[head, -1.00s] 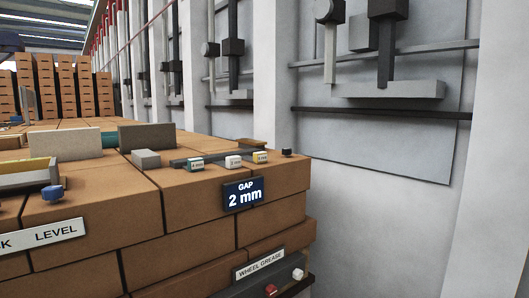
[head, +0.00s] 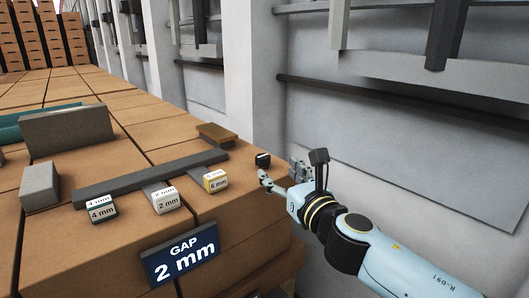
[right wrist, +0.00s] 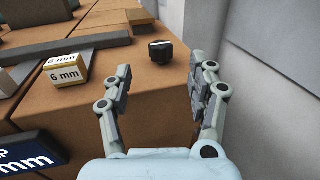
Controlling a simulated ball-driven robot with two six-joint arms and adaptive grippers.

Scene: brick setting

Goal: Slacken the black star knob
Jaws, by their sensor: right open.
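The black star knob (head: 262,159) is a small dark knob on the brick top near its right corner. In the right wrist view the knob (right wrist: 160,51) stands on the brick beyond the fingertips. Its lobes are too small to tell. My right gripper (head: 276,170) comes in from the lower right with its fingers near the knob. In the right wrist view the gripper (right wrist: 167,75) is open and empty, with the knob ahead and between the lines of its fingers, apart from both. My left gripper is not in view.
Blocks marked 4 mm (head: 103,209), 2 mm (head: 166,200) and 6 mm (head: 216,180) sit along a dark bar (head: 135,181). A blue GAP 2 mm sign (head: 180,253) is on the front brick face. A pale wall (head: 400,130) rises to the right of the knob.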

